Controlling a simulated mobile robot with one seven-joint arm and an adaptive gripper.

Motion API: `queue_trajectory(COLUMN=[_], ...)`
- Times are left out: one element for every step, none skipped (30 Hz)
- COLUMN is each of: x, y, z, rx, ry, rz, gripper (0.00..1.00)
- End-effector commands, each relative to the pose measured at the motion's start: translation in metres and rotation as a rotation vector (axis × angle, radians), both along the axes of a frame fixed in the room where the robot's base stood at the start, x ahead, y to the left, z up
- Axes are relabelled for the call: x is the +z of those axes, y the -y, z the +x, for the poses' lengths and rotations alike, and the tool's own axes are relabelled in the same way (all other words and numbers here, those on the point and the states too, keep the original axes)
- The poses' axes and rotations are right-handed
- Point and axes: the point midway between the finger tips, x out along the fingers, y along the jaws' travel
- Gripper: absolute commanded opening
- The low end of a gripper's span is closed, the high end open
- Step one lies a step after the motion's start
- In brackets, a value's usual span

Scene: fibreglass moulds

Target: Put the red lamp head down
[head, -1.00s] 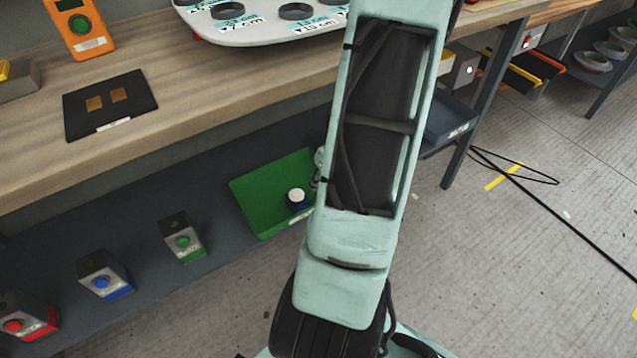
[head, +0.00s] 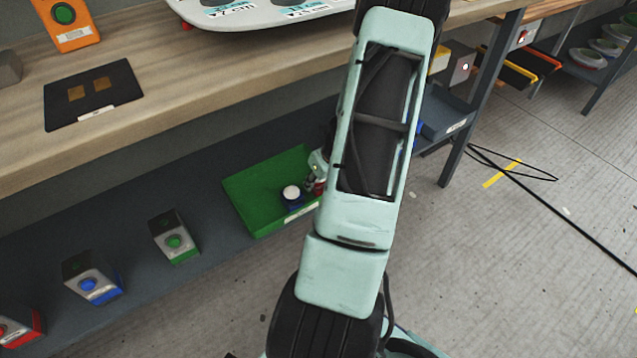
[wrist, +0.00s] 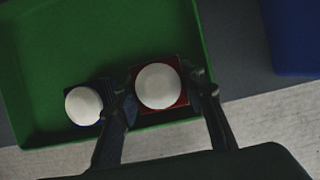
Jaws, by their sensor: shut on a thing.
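The red lamp head (wrist: 178,98) has a square red base and a white dome. In the wrist view my gripper (wrist: 163,82) has a finger on each side of it and is shut on it. It is over the green tray (wrist: 90,35), close to its near rim; I cannot tell whether it touches the tray floor. In the head view a bit of the red lamp head (head: 318,188) shows beside my arm, which hides most of the gripper. A blue lamp head (head: 291,195) with a white dome stands in the tray just to its left, also close by the left finger in the wrist view (wrist: 84,105).
The green tray (head: 245,213) lies on a dark lower shelf (head: 130,222) under the wooden bench (head: 165,105). Button boxes with green (head: 174,240), blue (head: 92,282) and red (head: 20,330) stand to the left. A blue bin (wrist: 293,35) is right of the tray.

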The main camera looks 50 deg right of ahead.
Motion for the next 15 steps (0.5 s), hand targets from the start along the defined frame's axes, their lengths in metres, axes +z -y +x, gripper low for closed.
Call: queue_trajectory(x=[0.002,0.002,0.002,0.002,0.002,0.001,-0.001,-0.002,-0.003,-0.004,-0.005,-0.006,-0.006,-0.007,-0.008], y=[0.0,0.0,0.0,0.0,0.0,0.0,0.0,0.0,0.0,0.0,0.0,0.0,0.0,0.0,0.0], z=[0.0,0.0,0.0,0.0,0.0,0.0,0.0,0.0,0.0,0.0,0.0,0.0,0.0,0.0,0.0], rx=[0.001,0.001,0.001,0.001,0.001,0.001,0.001,0.001,0.001,0.001,0.001,0.001,0.001,0.001,0.001], ry=[0.001,0.001,0.001,0.001,0.001,0.001,0.001,0.001,0.001,0.001,0.001,0.001,0.001,0.001,0.001], rz=[-0.002,-0.002,-0.002,-0.002,-0.002,-0.002,-0.002,-0.002,-0.002,-0.002,-0.002,-0.002,-0.001,-0.001,-0.001], gripper=[0.06,0.06,0.06,0.06,0.06,0.06,0.06,0.06,0.06,0.06,0.06,0.06,0.06,0.06,0.06])
